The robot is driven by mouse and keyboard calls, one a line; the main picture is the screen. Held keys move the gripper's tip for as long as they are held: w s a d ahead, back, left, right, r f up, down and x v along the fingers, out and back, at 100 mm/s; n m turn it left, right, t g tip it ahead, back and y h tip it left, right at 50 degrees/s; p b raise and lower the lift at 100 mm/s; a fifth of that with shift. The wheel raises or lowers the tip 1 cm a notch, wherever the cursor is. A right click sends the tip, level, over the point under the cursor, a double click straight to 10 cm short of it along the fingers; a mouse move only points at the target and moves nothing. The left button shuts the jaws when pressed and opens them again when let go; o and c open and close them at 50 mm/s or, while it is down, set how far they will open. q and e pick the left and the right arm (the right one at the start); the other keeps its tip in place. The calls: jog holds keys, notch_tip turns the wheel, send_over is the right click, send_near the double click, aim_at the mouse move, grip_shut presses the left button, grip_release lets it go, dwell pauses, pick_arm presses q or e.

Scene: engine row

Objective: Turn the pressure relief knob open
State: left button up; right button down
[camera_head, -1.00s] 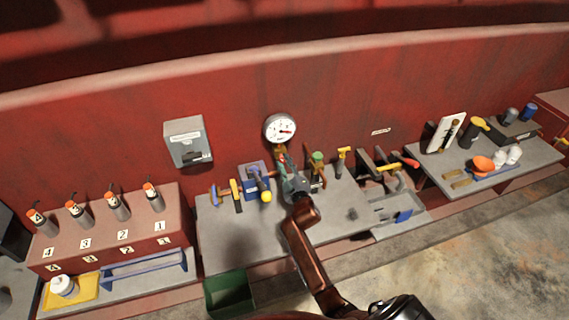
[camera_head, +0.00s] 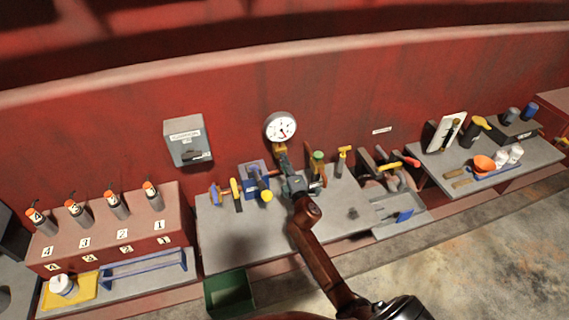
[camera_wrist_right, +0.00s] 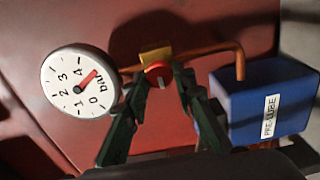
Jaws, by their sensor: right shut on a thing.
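The red pressure relief knob (camera_wrist_right: 158,72) shows in the right wrist view on a brass fitting (camera_wrist_right: 155,55), with a pale mark on its face. My right gripper (camera_wrist_right: 160,78) has its dark green fingers on either side of the knob and is shut on it. A white round gauge (camera_wrist_right: 80,82) marked "bar" with a red needle stands to the left there. In the head view the gauge (camera_head: 281,127) is on the red wall, with my right gripper (camera_head: 284,165) just below it; the knob is hidden there. My left gripper is not in view.
A blue box labelled PRE-LUBE (camera_wrist_right: 262,100) and a copper pipe (camera_wrist_right: 215,46) are close to the gripper. Hand tools stand along the grey bench (camera_head: 235,230) on both sides of it. A green bin (camera_head: 230,292) stands in front.

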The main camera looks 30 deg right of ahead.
jog(key=shift+a, duration=0.1)
dwell(0.3)
jog(key=c, duration=1.6)
grip_release()
jog(key=v, duration=1.2)
